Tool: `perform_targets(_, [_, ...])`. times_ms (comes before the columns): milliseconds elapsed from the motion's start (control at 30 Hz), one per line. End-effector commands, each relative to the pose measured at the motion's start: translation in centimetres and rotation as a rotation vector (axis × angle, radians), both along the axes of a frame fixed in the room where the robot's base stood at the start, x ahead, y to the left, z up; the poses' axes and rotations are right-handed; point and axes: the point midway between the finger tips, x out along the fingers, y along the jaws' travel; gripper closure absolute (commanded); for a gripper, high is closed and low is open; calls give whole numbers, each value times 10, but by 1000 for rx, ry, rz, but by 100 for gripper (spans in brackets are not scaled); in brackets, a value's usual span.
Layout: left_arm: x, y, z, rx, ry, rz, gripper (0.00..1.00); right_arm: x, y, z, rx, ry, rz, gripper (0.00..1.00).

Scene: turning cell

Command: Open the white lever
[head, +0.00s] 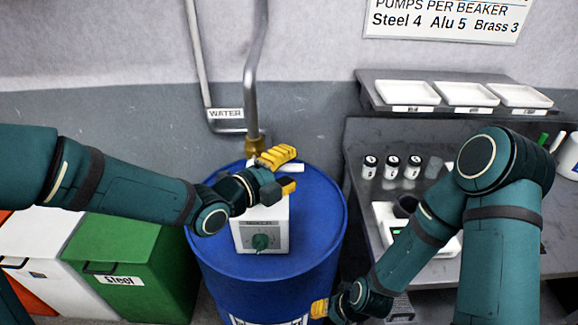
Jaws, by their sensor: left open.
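The white lever (293,168) shows as a short pale bar beside the brass fitting (255,145) at the lower end of the water pipe, above the blue drum. My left gripper (284,171) is open, with one yellow finger above the lever and the other below it in the picture. The rest of the lever is hidden behind the gripper, and I cannot tell whether the fingers touch it. My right gripper (320,308) is low, by the drum's right side. Only a little of its yellow fingers shows, so its opening is unclear.
A white box with a green knob (261,241) stands on the blue drum (322,215), below my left gripper. A grey bench (362,140) on the right holds several small jars and a scale. A green bin (140,255) and a white bin (40,232) stand left.

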Motion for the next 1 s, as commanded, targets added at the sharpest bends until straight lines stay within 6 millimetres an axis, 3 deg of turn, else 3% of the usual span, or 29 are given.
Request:
perform_targets(367, [4,-5,-1,-1,1,0,51,0,0,0,0,0,0,53])
perform_targets(400, [4,-5,-1,-1,1,0,55,0,0,0,0,0,0,53])
perform_targets(533, [4,-4,-1,0,1,0,100,0,0,0,0,0,0,53])
perform_targets(1000, [7,-4,-2,11,-1,1,100,0,0,-2,0,0,0,53])
